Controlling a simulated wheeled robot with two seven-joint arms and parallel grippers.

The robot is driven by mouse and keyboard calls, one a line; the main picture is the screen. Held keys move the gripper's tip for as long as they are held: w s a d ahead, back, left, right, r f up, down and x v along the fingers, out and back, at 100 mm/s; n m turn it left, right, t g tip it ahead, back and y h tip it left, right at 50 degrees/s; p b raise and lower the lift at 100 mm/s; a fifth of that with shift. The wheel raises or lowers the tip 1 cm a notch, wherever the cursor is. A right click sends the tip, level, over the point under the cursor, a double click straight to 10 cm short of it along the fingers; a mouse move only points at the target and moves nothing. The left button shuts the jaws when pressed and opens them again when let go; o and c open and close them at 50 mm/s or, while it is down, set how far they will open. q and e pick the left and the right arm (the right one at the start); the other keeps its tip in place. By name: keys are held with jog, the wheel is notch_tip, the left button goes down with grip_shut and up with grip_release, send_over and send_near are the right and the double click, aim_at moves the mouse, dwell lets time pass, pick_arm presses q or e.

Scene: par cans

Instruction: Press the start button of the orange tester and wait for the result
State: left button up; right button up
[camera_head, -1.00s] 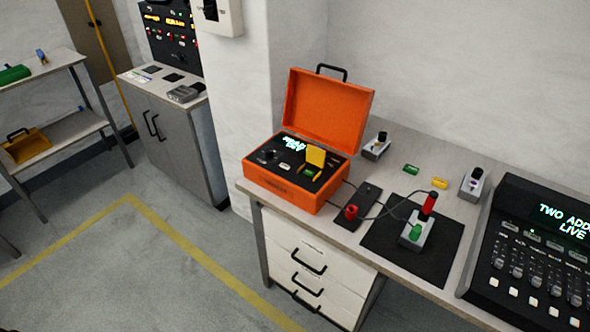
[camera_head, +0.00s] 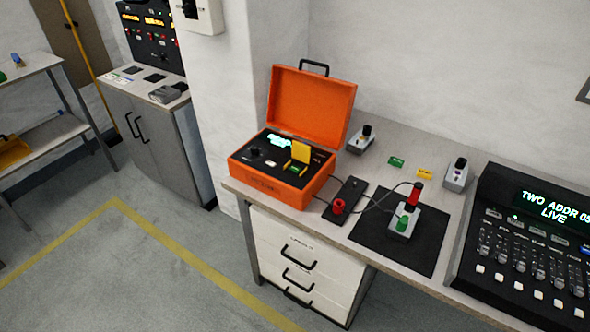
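The orange tester (camera_head: 262,182) is a case with its lid open, standing at the left end of the bench. Its black panel carries a small lit green-white display (camera_head: 279,141), too small to read here. A yellow flap (camera_head: 301,151) stands raised on the panel, with a green button or part (camera_head: 295,167) just in front of it; I cannot read its label. Thin cables run from the case's right side to a red probe (camera_head: 414,193) and a red plug (camera_head: 338,207). Neither of my grippers is in view.
A grey device with a green knob (camera_head: 402,222) sits on a black mat (camera_head: 372,247). A lighting console (camera_head: 530,240) reading "TWO ADDR" and "LIVE" fills the bench's right end. Drawers (camera_head: 305,262) stand below. The floor in front, with yellow lines (camera_head: 180,252), is clear.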

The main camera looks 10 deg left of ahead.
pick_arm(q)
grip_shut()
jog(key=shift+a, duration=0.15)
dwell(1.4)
